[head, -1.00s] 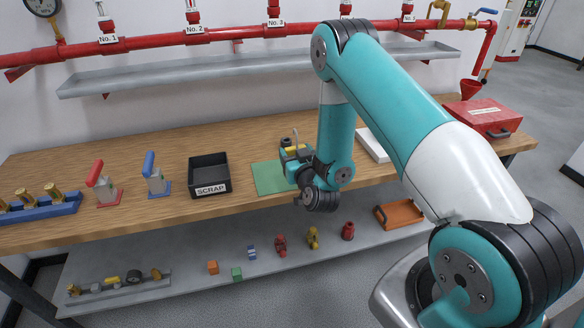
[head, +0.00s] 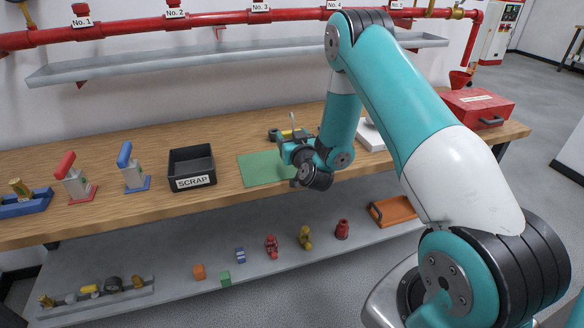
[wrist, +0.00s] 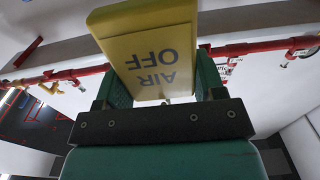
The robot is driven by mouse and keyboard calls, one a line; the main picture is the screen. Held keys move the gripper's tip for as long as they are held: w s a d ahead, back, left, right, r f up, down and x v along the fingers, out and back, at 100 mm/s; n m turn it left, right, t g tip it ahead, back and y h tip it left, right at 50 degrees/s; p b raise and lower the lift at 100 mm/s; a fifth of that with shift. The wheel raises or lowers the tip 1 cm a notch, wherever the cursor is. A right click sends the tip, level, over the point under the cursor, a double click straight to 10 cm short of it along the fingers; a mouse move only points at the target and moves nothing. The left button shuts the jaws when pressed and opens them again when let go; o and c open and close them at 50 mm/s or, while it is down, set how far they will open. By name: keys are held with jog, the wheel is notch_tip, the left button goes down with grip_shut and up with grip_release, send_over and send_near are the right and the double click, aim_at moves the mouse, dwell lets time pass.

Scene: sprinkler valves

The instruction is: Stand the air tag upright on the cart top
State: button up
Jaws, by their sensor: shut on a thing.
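The air tag (wrist: 150,45) is a yellow block with "AIR OFF" on its face. In the wrist view it sits between the green fingers of my gripper (wrist: 160,85), which is shut on it. Its lettering reads upside down there. In the head view my gripper (head: 294,150) hangs over the bench by the right end of a green mat (head: 262,172). The tag is hard to make out there. I cannot identify a cart top in either view.
A black SCRAP bin (head: 192,167) and two clamp-like stands, red (head: 75,180) and blue (head: 132,168), stand left on the wooden bench. A red case (head: 478,108) stands at the right end. A lower shelf (head: 180,305) holds small parts. Red pipework runs along the wall.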

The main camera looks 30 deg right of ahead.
jog(key=shift+f, duration=3.1)
jog(key=shift+f, duration=0.1)
jog(key=o, duration=1)
